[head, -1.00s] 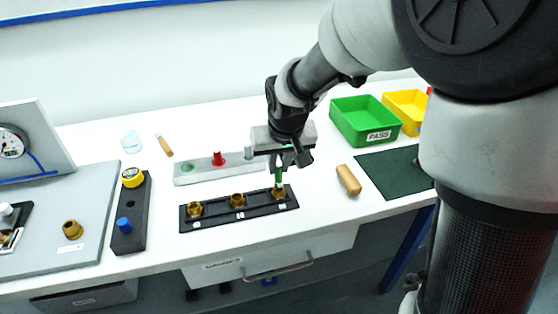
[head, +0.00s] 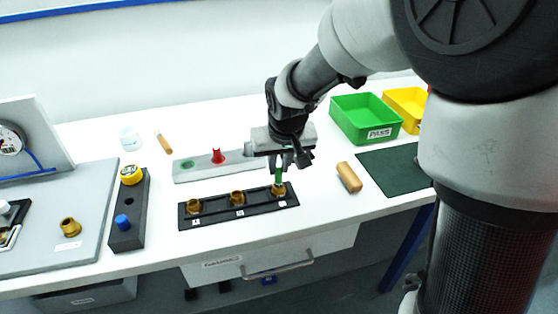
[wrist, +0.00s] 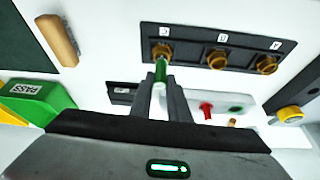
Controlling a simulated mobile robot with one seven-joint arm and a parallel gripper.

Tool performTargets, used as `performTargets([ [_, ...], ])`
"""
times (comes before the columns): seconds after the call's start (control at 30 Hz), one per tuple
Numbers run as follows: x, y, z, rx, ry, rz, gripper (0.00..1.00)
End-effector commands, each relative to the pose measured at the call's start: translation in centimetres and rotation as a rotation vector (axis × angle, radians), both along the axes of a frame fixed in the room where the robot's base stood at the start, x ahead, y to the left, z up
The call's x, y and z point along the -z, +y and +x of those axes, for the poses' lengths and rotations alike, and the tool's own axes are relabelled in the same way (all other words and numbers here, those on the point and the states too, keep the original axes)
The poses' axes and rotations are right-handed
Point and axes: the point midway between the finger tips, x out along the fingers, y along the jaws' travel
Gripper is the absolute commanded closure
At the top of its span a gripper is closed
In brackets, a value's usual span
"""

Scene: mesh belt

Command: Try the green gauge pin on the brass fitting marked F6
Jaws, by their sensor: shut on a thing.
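The green gauge pin (head: 279,177) is upright in my gripper (head: 282,165), which is shut on it. The pin's lower end is at the mouth of the right-hand brass fitting (head: 279,190) in the black rack (head: 215,217); how deep it sits I cannot tell. In the wrist view the green pin (wrist: 160,70) lines up with the end brass fitting (wrist: 161,50). Two more brass fittings, the middle one (head: 237,198) and the left one (head: 194,206), sit in the same rack.
Behind the rack is a grey holder (head: 190,176) with a red pin (head: 217,156). A wooden handle-like piece (head: 349,177) lies right of the rack. A green PASS bin (head: 365,120) and a yellow bin (head: 408,108) stand at the back right. A dark block (head: 128,235) stands left.

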Motion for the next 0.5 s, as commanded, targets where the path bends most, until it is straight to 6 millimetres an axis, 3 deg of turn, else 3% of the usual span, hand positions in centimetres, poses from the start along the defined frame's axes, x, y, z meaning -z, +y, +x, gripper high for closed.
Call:
performTargets([
  [0.5, 1.12, 0.00, 0.01, 0.000, -0.001, 0.000, 1.00],
])
